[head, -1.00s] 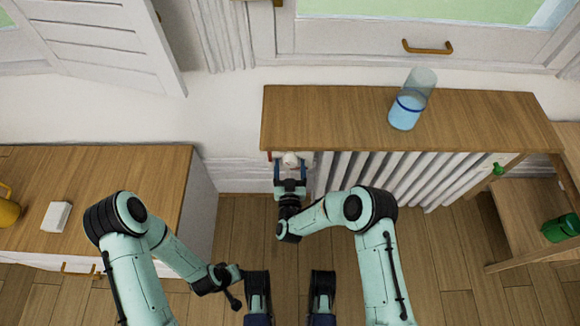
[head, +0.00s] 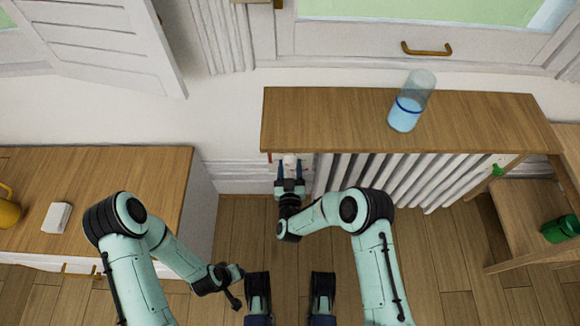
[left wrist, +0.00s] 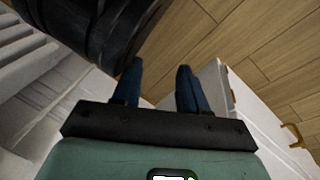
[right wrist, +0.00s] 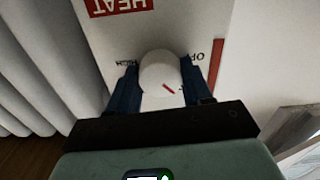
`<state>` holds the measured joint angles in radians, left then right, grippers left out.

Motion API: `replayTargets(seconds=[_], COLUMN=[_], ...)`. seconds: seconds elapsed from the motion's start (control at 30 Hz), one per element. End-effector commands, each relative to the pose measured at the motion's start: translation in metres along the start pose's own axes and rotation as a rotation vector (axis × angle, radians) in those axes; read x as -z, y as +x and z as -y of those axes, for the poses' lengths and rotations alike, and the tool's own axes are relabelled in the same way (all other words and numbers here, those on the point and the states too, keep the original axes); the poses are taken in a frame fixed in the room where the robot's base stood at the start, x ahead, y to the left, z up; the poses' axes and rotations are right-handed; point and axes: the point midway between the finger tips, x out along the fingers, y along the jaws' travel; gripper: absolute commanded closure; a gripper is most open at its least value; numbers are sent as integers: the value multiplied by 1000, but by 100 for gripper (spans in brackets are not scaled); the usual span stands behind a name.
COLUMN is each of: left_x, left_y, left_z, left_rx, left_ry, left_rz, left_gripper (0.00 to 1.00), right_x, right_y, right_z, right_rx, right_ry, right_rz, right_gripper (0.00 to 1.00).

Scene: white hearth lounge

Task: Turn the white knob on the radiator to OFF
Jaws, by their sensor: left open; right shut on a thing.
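The white round knob (right wrist: 161,70) sits on the radiator's pale control panel (right wrist: 110,38) in the right wrist view. Its red mark slants toward the lower right of that picture. The panel lettering is upside down: OFF is partly visible right of the knob, HIGH left. In the head view the knob (head: 290,160) shows under the front edge of the wooden shelf. My right gripper (head: 290,172) is shut on the knob, one blue finger on each side. My left gripper (left wrist: 160,65) is open and empty, far from the radiator. The white radiator (head: 400,178) extends right of the knob.
A glass with blue liquid (head: 406,108) stands on the wooden shelf (head: 330,120) above the radiator. A wooden-topped cabinet (head: 130,190) is at left, with a white block (head: 57,217). A side shelf (head: 520,225) at right holds a green object (head: 560,228). Floor between is clear.

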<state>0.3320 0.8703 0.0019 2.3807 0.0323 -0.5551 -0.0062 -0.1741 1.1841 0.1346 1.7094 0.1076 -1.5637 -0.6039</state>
Motion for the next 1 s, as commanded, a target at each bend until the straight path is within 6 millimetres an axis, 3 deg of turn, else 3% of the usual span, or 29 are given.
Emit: replayTargets(seconds=[0.5,1.0], left_x=[30,12], left_y=[-25,-34], left_z=[-25,-27], left_rx=[-45,-46], left_ry=[25,29], left_rz=[-100,-47], left_gripper=[57,57], right_x=[0,-1], right_y=[-1,-1], right_z=[0,-2], right_rx=[4,3], right_ry=[-450,-902], right_rz=[3,5], right_gripper=[81,81])
